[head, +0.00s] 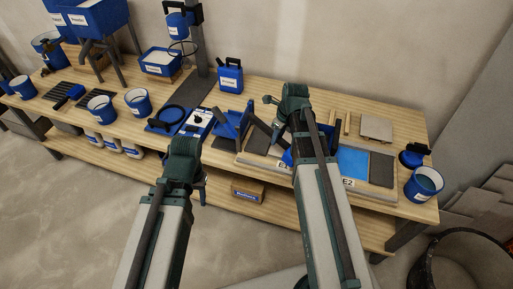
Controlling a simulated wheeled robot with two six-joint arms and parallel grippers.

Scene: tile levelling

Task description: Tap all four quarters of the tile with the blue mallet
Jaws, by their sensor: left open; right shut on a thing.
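My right gripper (287,104) is over the workbench, above the back of the tile board (373,193). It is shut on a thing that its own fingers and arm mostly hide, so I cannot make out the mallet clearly. A bit of blue (288,158) shows beside my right forearm, low over the board. A blue square (352,160) lies on the board right of that arm, near an "E2" label, with a dark grey strip beside it. The arm covers the board's middle. My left gripper (203,180) is open and empty in front of the bench edge.
A beige tile (376,128) lies behind the board. A blue bucket (425,183) stands at the bench's right end. Blue tool holders (232,122), a blue jug (230,77) and several buckets stand to the left. A labelled box (248,191) sits on the lower shelf.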

